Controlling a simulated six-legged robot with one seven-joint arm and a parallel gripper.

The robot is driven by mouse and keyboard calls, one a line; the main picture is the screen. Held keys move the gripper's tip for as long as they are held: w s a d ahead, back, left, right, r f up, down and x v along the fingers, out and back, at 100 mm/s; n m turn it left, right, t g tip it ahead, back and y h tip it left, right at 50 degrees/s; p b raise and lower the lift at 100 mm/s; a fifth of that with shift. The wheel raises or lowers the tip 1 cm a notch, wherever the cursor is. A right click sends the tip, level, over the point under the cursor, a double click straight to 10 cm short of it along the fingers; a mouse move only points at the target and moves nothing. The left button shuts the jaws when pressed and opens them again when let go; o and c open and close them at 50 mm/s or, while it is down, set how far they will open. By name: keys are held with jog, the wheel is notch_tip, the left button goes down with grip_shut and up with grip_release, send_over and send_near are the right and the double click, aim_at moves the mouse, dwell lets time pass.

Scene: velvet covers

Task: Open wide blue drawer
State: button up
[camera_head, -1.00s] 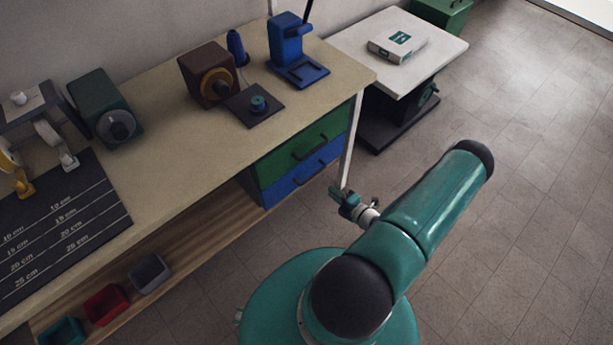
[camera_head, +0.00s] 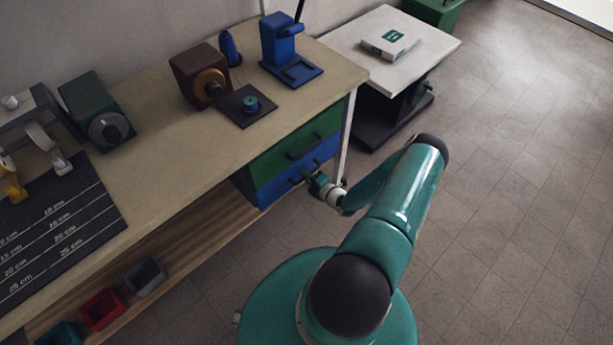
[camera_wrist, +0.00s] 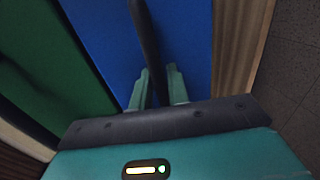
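The wide blue drawer (camera_head: 273,186) is under the workbench, below a green drawer, and its front looks flush with the green one. My gripper (camera_head: 311,178) is at the dark handle of the blue drawer, near its right part. In the wrist view, the blue front (camera_wrist: 105,35) fills the middle and the dark bar handle (camera_wrist: 147,35) runs down between the two fingers of my gripper (camera_wrist: 158,80). The fingers stand apart, one on each side of the handle, with a gap visible on the right side. The handle's near end is hidden by my gripper's body.
The green drawer (camera_head: 290,152) with its own dark handle is directly above. The bench leg (camera_head: 346,140) stands right of the drawers. A wooden lower shelf (camera_head: 195,235) holds small bins. A white side table (camera_head: 440,45) is at the back right. Open tiled floor lies right.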

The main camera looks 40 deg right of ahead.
grip_shut()
jog(key=f+v, duration=0.2)
jog(key=v, duration=0.9)
jog(key=s+a+f+v, duration=0.1)
jog(key=f+v, duration=0.1)
jog(key=v, duration=1)
jog(key=shift+s+d+f, duration=0.15)
jog(key=shift+d+f, duration=0.15)
jog(key=shift+f, duration=0.1)
grip_release()
jog(key=v, duration=1.3)
jog(key=shift+s, duration=0.4)
jog(key=shift+r, duration=0.1)
